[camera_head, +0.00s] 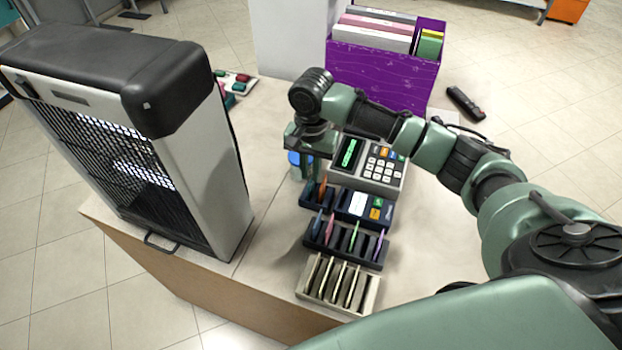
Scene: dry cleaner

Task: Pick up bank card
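No single bank card can be told apart for sure. Thin upright coloured cards (331,228) stand in the slots of a dark blue rack (378,262) on the counter. An orange-brown card (322,190) stands in a dark holder just behind that rack. My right arm reaches in from the right over the counter. My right gripper (303,160) points down, left of the card terminal (368,165) and behind the racks, near a small blue item (294,158) that it partly hides. Its fingertips are too small and covered to show their opening. My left gripper is out of view.
A beige slotted rack (367,296) stands at the counter's front edge. A large black-and-white machine with a grille (205,170) fills the left. A purple file box (385,80) stands behind, with a black handheld device (465,103) to its right. Bare counter (265,190) lies between machine and racks.

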